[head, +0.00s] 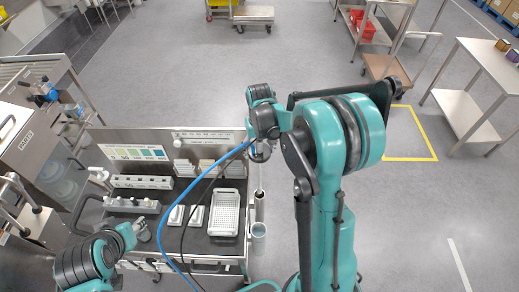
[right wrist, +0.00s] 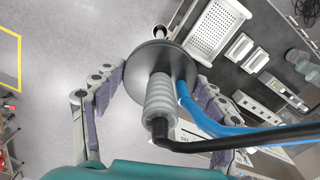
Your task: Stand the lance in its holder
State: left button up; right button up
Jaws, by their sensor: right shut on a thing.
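My right gripper (head: 262,152) is shut on the lance and holds it at the cart's right edge. In the right wrist view, the lance's ridged grey grip and round disc (right wrist: 160,92) sit between my right fingers, with a blue hose and a black cable leaving it. In the head view, a thin shaft (head: 260,178) shows below the gripper, over an upright tube (head: 259,206). A wider pale cup (head: 259,231) stands nearer; these look like the holder. I cannot tell whether the lance tip is inside. My left gripper (head: 138,230) is at the lower left, its fingers unclear.
The dark-topped cart (head: 200,246) carries a white perforated basket (head: 224,214), two white blocks and grey racks. A sign panel (head: 150,145) stands along its back. A steel table (head: 490,75) stands at the right. Open grey floor lies right of the cart.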

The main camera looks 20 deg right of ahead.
jog(key=shift+f, duration=0.15)
jog(key=shift+b, duration=0.65)
dwell(0.4)
jog(key=b, duration=1.4)
send_over(259, 191)
notch_tip(259, 191, down, 16)
jog(key=shift+w+d, duration=0.25)
jog(key=shift+w, duration=0.1)
dwell(0.5)
notch_tip(259, 191, down, 15)
jog(key=b, duration=1.2)
jog(key=shift+b, duration=0.3)
jog(key=o, duration=1.8)
jog(key=shift+c, duration=0.2)
